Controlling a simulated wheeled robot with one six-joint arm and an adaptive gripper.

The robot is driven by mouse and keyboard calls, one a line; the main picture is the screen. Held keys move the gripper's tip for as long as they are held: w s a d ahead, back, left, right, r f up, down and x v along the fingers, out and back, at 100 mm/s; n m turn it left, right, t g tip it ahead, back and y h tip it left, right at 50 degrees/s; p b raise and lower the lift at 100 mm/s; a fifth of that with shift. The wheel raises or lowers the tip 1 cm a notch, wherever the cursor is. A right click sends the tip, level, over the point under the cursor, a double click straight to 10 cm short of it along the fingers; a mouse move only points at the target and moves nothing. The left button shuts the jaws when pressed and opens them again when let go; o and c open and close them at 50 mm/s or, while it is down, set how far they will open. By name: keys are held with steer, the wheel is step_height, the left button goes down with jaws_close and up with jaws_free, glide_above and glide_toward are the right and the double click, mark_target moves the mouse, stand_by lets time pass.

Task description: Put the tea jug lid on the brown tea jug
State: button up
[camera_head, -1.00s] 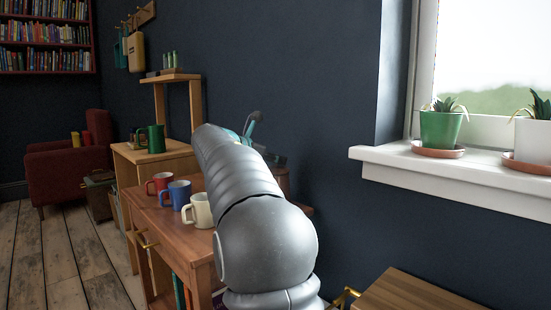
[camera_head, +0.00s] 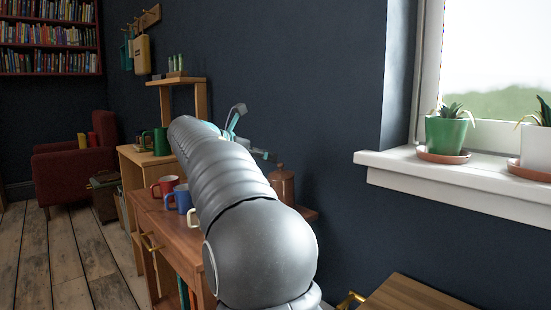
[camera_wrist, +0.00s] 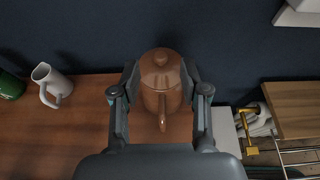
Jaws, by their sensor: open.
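The brown tea jug (camera_wrist: 154,103) stands upright on the wooden table top. In the head view it shows right of my arm (camera_head: 282,188). A brown lid with a round knob (camera_wrist: 161,58) appears to sit on its mouth; whether it is fully seated I cannot tell. My gripper (camera_wrist: 161,76) is open, with one finger to the left and one to the right of the jug in the wrist view. In the head view the gripper (camera_head: 238,122) is up and left of the jug, apart from it, partly hidden by my arm.
Red (camera_head: 165,186) and blue (camera_head: 183,198) mugs stand on the table, with a cream mug (camera_head: 192,217) mostly behind my arm. A white handled vessel (camera_wrist: 52,83) and a green one (camera_wrist: 11,86) are left in the wrist view. The dark wall is close behind the jug.

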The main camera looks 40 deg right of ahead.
steer(key=v, duration=0.5)
steer(key=s+a+f+m+t+y, duration=0.4)
steer(key=s+a+f+m+y, duration=1)
steer(key=s+a+f+m, duration=0.5)
steer(key=s+a+f, duration=0.6)
steer(key=s+f, duration=0.3)
steer(key=s, duration=0.1)
steer(key=shift+a+f, duration=0.2)
steer(key=shift+s+r+p, duration=0.1)
steer(key=shift+s+p, duration=0.05)
steer(key=shift+p, duration=0.2)
step_height(320, 180, up, 4)
steer(key=p, duration=0.3)
steer(key=shift+p, duration=0.35)
